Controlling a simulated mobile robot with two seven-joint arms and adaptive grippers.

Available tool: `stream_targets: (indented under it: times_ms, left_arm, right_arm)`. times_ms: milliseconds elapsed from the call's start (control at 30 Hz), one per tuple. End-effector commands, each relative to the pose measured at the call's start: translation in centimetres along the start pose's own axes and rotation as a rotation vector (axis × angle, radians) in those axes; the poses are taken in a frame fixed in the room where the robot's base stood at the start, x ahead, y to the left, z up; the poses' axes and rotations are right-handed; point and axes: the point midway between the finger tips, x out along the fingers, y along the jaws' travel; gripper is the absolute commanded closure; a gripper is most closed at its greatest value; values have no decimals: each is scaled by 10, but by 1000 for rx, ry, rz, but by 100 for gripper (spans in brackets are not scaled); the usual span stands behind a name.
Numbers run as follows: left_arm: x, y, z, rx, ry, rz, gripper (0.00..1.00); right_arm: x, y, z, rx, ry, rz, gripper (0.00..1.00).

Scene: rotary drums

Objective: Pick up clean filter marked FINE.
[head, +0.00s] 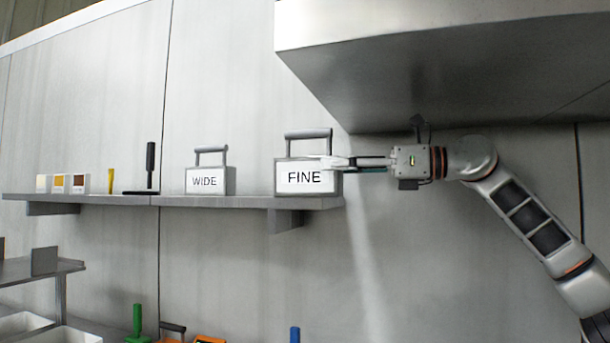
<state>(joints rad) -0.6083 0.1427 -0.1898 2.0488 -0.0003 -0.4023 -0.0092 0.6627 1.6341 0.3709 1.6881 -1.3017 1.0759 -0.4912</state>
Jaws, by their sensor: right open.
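The filter marked FINE (304,179) is a grey box with a white label and a dark grey bar handle (308,134) on top. It stands upright at the right end of the wall shelf. My right gripper (338,163) comes in from the right, level with the top of the box and below the handle bar. Its fingers are open and overlap the box's upper right edge in the head view; I cannot tell whether they touch it. My left gripper is not in view.
The filter marked WIDE (208,181) stands left on the same shelf (240,202). A dark upright tool (150,165), a yellow piece (111,180) and small sample boxes (60,184) are farther left. A large metal housing (440,75) overhangs my right arm. Tools and bins lie below.

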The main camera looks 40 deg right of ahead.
Motion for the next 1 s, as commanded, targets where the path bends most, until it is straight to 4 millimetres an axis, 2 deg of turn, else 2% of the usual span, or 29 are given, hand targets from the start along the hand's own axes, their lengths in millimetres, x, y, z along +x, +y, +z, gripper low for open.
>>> stream_targets:
  times_ms: [67,467,800,1000]
  left_arm:
    - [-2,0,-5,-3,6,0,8]
    - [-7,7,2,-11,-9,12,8]
    - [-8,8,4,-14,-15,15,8]
    - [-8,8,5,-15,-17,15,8]
  right_arm:
    - [5,1,2,-2,1,-1,46]
    - [24,0,0,0,3,-1,46]
    - [56,-1,-1,-1,5,-2,46]
    - [68,0,0,1,2,0,46]
